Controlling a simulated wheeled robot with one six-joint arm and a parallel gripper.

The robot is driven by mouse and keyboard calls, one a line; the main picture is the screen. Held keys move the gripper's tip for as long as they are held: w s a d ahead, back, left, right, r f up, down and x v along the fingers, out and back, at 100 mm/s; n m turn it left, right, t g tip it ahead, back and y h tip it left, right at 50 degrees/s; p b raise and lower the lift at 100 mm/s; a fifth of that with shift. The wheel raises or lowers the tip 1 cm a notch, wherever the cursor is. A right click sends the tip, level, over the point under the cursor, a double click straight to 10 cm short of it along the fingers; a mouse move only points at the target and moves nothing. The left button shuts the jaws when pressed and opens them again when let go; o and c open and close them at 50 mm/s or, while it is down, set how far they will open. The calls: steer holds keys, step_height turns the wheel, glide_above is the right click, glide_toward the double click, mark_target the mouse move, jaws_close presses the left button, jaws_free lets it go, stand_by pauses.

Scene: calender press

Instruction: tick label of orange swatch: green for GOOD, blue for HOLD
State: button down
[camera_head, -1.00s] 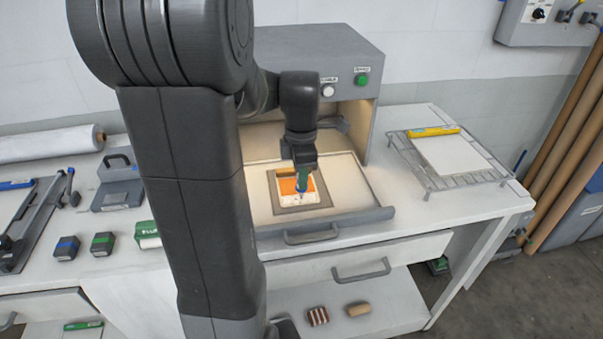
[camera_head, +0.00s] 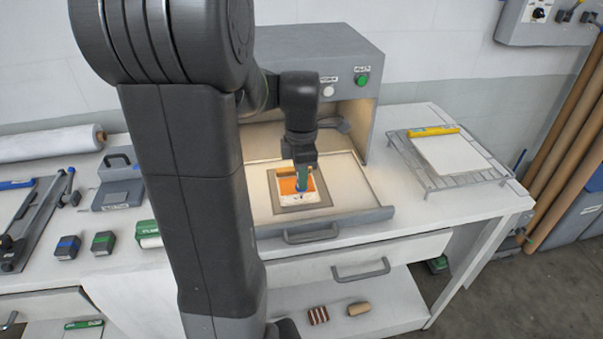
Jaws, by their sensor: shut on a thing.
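My gripper (camera_head: 301,164) points down over the pulled-out tray (camera_head: 345,190) of the grey press box. It is shut on a small pen-like marker (camera_head: 302,183) with green and blue on it. The orange swatch (camera_head: 287,186) lies on a pale card (camera_head: 293,198) inside a grey frame on the tray. The marker's lower end is over the card's label area, and I cannot tell whether it touches. The label's print and any tick are too small or hidden to read.
The grey press box (camera_head: 320,50) has a white and a green button (camera_head: 362,80). A wire rack (camera_head: 455,180) with a white sheet stands at right. A blue-marked block (camera_head: 66,247) and a green-marked block (camera_head: 103,242) sit at left. The tray's front handle (camera_head: 311,234) sticks out.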

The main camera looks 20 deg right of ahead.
steer(key=shift+d, duration=0.15)
steer(key=shift+w+d, duration=0.2)
steer(key=shift+d, duration=0.15)
steer(key=shift+r+p, duration=0.1)
steer(key=shift+p, duration=0.35)
stand_by(0.7)
step_height(320, 180, up, 6)
steer(key=p, duration=0.5)
steer(key=shift+s, duration=0.1)
stand_by(0.5)
